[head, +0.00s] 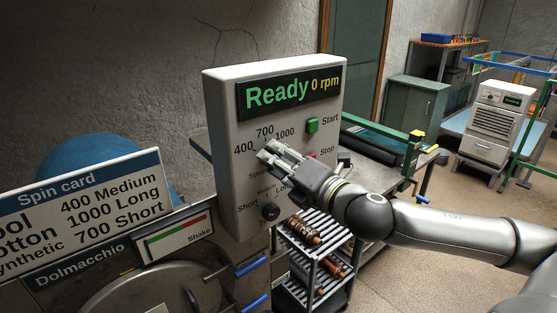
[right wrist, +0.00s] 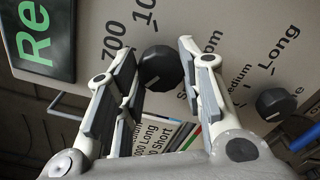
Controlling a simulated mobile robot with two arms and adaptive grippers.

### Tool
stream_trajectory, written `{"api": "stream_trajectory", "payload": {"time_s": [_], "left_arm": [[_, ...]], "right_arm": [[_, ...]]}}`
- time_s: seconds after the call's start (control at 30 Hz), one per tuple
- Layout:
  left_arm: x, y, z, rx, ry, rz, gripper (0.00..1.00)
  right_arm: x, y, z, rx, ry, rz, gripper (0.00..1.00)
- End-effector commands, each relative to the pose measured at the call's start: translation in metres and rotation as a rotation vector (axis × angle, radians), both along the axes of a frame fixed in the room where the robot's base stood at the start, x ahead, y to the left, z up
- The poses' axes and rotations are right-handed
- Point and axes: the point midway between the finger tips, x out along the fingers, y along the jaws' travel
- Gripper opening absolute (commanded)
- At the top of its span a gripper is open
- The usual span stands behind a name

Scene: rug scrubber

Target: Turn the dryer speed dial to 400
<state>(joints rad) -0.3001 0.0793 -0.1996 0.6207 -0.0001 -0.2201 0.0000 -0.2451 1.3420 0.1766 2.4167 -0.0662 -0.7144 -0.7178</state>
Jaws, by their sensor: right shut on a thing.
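The light-grey control panel (head: 221,135) stands upright with a display (head: 290,90) reading "Ready 0 rpm". The labels 400, 700 and 1000 arc around the speed dial. My right gripper (head: 272,155) is at the panel front, over that dial, and hides it in the head view. In the right wrist view the black speed dial (right wrist: 160,68) sits between the fingers of my right gripper (right wrist: 158,85), which is shut on it. Where the dial's pointer stands cannot be made out. My left gripper is not in view.
A second black dial (head: 270,211), also in the right wrist view (right wrist: 276,104), sits lower on the panel. A green Start button (head: 312,125) is at the right; Stop is partly hidden. A spin card (head: 90,205) stands at left. A shelf rack (head: 318,255) stands below right.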

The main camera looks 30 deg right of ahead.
Motion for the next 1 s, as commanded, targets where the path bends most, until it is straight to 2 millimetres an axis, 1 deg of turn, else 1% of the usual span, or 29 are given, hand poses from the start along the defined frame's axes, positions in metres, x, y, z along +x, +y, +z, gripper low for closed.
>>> {"api": "stream_trajectory", "payload": {"time_s": [0.23,0.27,0.4,0.63,0.77,0.87,1.0], "left_arm": [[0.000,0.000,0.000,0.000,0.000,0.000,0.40],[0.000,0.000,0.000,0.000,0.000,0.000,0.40],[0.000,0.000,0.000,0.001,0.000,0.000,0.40],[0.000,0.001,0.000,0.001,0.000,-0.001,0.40],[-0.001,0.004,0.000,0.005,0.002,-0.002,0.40],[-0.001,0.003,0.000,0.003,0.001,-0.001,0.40],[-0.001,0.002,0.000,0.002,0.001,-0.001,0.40]], "right_arm": [[0.000,-0.001,0.002,-0.005,-0.006,-0.004,0.12],[0.000,-0.001,0.002,-0.005,-0.006,-0.004,0.39],[0.000,-0.001,0.002,-0.004,-0.005,-0.003,0.57],[0.000,-0.001,0.001,-0.002,-0.003,-0.002,0.58],[0.000,-0.001,0.003,-0.002,-0.003,-0.002,0.58],[0.000,-0.001,0.011,-0.004,-0.004,-0.002,0.58],[0.000,0.000,0.035,-0.005,-0.008,-0.001,0.58]]}}
